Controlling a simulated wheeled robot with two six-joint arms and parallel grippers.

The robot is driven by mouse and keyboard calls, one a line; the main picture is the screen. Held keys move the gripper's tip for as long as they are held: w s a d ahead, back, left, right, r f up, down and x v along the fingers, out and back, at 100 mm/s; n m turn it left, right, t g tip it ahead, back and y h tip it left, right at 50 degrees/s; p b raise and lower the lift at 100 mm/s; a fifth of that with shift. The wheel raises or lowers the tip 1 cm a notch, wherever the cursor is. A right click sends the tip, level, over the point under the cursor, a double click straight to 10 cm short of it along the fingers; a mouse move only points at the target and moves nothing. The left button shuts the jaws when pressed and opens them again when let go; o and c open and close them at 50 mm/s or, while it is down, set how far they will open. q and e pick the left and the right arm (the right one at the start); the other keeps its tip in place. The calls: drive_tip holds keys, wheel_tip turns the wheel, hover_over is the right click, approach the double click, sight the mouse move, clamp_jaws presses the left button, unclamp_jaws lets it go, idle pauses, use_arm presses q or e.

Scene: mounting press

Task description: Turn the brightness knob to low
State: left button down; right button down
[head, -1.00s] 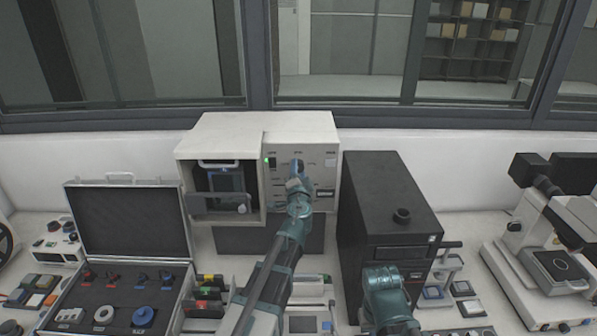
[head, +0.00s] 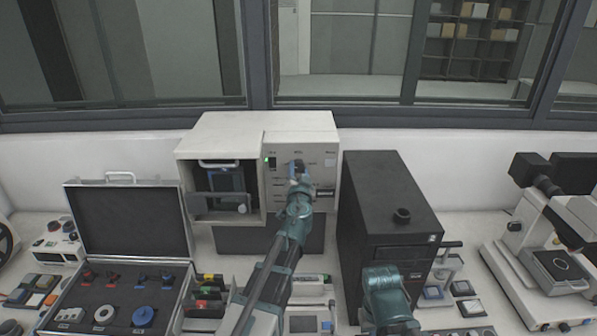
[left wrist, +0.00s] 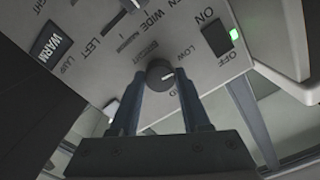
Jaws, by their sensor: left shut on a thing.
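The brightness knob (left wrist: 159,71) is a small dark round knob on the pale front panel of the instrument (head: 318,150). Its white pointer mark faces right in the left wrist view, close to the printed word LOW. My left gripper (left wrist: 160,80) has one finger on each side of the knob and is shut on it. In the head view my left gripper (head: 297,170) reaches up to the panel and covers the knob. My right gripper does not show; only part of my right arm is seen at the bottom.
A switch marked ON and OFF (left wrist: 216,38) with a green light is beside the knob, with slider slots nearby. A black tower (head: 375,220) stands right of the instrument. An open case (head: 128,225) of parts lies left. A microscope (head: 550,245) stands far right.

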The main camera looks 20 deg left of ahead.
use_arm(q)
drive_tip(key=shift+s, duration=0.1)
drive_tip(key=shift+c, duration=1.9)
unclamp_jaws()
